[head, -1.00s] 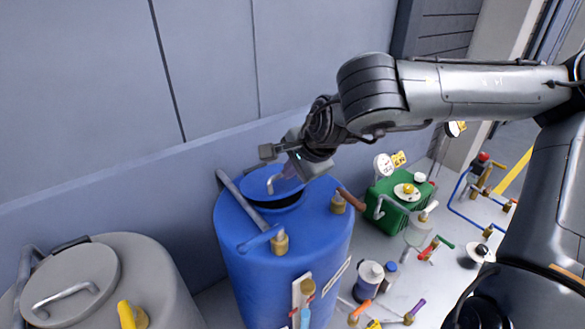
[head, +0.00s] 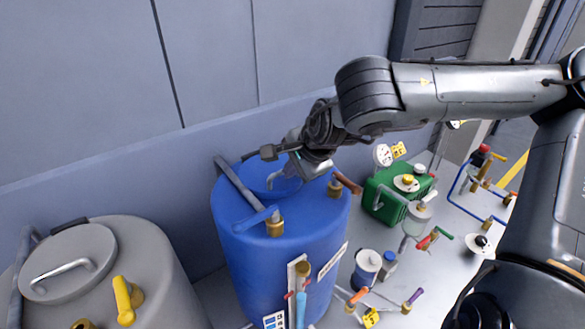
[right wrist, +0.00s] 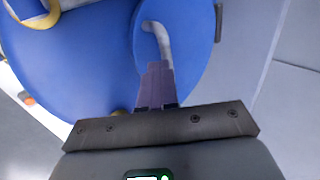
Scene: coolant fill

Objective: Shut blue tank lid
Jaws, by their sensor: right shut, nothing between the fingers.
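The blue tank (head: 285,265) stands in the middle of the head view. Its round blue lid (head: 258,177) lies down over the opening in the tank top, with no dark gap showing; my gripper hides part of its right side. The lid's bent grey handle (right wrist: 160,42) shows in the right wrist view, just beyond the fingertips. My right gripper (head: 290,172) is shut and empty, its fingers (right wrist: 156,75) over the lid near the handle. Whether they touch the lid I cannot tell. My left gripper is not in view.
A grey tank (head: 125,245) with its own lid stands at left. A green box (head: 385,200) and several small valves are at right. The wall is close behind.

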